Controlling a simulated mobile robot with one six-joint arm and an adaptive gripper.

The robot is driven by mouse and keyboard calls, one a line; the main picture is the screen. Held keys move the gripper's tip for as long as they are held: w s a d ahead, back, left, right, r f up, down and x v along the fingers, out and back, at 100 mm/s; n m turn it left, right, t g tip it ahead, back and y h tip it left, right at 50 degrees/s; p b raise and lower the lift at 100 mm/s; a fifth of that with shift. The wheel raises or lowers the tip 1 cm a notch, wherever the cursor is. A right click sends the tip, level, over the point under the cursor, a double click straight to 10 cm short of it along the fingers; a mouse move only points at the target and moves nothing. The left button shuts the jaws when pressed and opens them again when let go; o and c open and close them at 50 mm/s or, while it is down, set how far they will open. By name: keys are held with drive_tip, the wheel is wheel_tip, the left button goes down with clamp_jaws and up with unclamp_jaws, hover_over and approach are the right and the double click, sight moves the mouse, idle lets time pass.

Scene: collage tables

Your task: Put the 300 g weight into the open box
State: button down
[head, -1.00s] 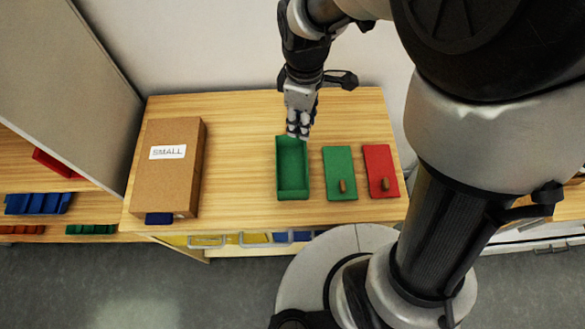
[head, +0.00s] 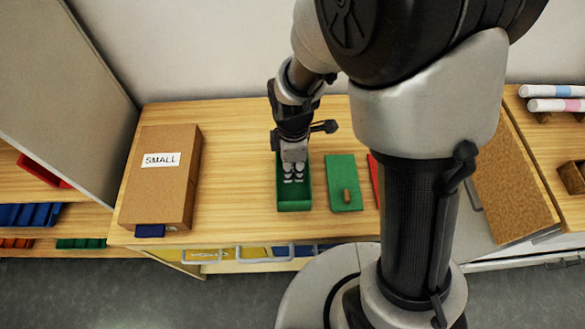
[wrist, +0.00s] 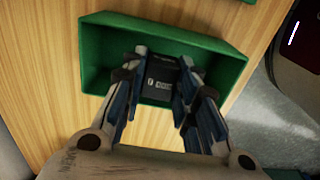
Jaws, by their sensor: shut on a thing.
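The open green box (head: 294,208) stands on the wooden table, and its wall also shows in the wrist view (wrist: 226,68). My gripper (head: 293,179) points down over the box's inside. In the wrist view my gripper (wrist: 160,76) is shut on a dark block, the weight (wrist: 159,84). The weight has small white marks, too blurred for me to read as 300 g. It appears within the box's walls. I cannot tell whether it touches the floor of the box. In the head view the fingers hide the weight.
A green lid with a wooden knob (head: 341,172) lies right of the box. A red lid (head: 374,180) is mostly behind my arm. A cardboard box marked SMALL (head: 157,195) stands at the left, with a blue piece (head: 150,230) by its front. Bare tabletop lies between.

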sight(293, 181)
drive_tip(key=shift+f+b, duration=0.75)
drive_tip(key=shift+f, duration=1.45)
drive_tip(key=shift+f, duration=0.2)
drive_tip(key=c, duration=1.2)
unclamp_jaws()
drive_tip(key=shift+c, duration=0.2)
drive_tip(key=shift+r, duration=0.1)
